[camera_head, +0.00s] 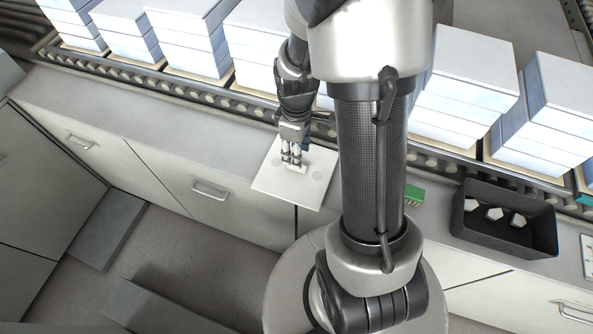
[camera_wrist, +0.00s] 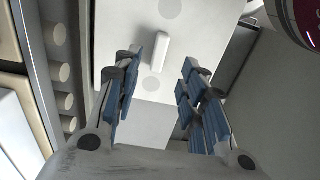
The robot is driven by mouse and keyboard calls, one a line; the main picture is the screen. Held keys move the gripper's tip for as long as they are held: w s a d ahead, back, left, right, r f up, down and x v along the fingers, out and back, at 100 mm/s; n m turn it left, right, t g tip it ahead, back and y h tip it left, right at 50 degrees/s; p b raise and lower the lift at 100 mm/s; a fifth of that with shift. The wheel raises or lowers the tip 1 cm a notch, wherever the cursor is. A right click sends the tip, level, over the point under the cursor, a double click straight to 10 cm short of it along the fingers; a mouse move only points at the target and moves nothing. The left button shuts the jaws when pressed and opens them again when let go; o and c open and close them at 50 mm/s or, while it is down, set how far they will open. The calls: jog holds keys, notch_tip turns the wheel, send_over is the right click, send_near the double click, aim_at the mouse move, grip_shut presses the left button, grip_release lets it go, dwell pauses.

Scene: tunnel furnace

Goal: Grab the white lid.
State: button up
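The white lid (camera_head: 318,185) is a flat square plate with a small raised bar handle. In the head view it lies at the counter's front edge and appears to overhang it. My gripper (camera_head: 292,157) is right over it, pointing down at the handle. In the wrist view the lid (camera_wrist: 205,30) fills the upper middle, with its handle (camera_wrist: 160,52) upright in the picture. The blue-padded fingers of my gripper (camera_wrist: 160,76) are apart, one on each side of the handle line, with gaps on both sides. I cannot tell the height left between fingertips and lid.
A roller conveyor (camera_head: 255,105) with stacks of white-blue blocks (camera_head: 188,40) runs behind the counter (camera_head: 200,135). A black bin (camera_head: 483,232) with several white pieces stands at right. A green item (camera_head: 413,194) lies beside my arm. Drawers with handles (camera_head: 210,189) front the counter.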

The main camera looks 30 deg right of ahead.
notch_tip(320, 180, down, 6)
jog(key=shift+f+b, duration=0.25)
jog(key=shift+b, duration=0.85)
jog(key=shift+r, duration=0.1)
grip_shut()
